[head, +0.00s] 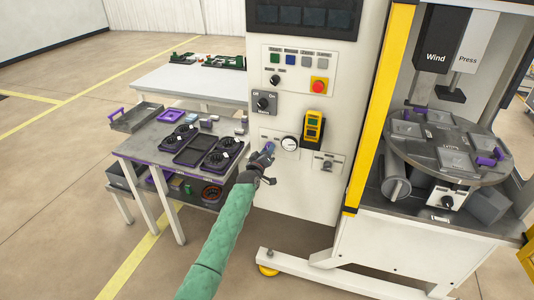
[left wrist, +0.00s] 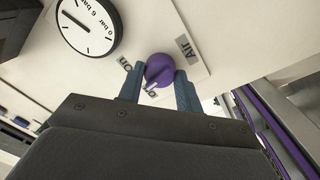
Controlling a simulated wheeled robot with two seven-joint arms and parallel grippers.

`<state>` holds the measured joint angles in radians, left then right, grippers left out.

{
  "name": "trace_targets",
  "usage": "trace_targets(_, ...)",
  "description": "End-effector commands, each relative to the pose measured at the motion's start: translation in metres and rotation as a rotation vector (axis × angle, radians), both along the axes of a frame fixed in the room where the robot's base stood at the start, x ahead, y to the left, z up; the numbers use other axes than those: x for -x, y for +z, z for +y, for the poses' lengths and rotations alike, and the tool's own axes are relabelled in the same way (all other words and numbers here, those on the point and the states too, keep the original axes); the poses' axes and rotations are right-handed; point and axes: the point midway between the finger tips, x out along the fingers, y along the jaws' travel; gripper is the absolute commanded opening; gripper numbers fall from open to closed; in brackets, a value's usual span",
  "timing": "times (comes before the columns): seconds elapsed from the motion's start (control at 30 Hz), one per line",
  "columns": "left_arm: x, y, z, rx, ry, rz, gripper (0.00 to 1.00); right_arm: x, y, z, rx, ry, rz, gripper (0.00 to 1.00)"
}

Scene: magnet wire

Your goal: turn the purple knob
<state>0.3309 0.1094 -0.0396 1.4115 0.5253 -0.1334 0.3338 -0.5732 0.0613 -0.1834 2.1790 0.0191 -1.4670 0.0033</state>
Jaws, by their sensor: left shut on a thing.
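The purple knob (left wrist: 159,70) is on a pale panel plate with "AIR" printed beside it, in the left wrist view. A white pointer mark shows on it, towards the gripper side. My left gripper (left wrist: 160,88) has a finger on either side of the knob and is shut on it. In the head view my left gripper (head: 267,152) is at the machine's front panel, left of the pressure gauge (head: 290,143), and mostly hides the knob. My right gripper is in neither view.
A yellow handheld device (head: 314,127) and a red button (head: 319,86) are on the same cabinet. A grey table (head: 150,146) with purple-edged trays stands to the left. A rotary table (head: 450,160) is at the right. The floor at front left is clear.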

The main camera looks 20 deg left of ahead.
Motion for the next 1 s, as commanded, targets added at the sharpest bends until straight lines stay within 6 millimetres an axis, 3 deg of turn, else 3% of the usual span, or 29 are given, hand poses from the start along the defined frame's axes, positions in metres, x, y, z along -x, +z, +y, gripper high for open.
trace_targets(0.5, 0.0, -0.001, 0.0, 0.422, 0.001, 0.015, 0.12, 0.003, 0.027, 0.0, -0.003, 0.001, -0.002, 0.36)
trace_targets(1.0, 0.0, -0.001, 0.0, 0.565, 0.002, 0.02, 0.12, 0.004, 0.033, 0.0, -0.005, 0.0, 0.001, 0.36)
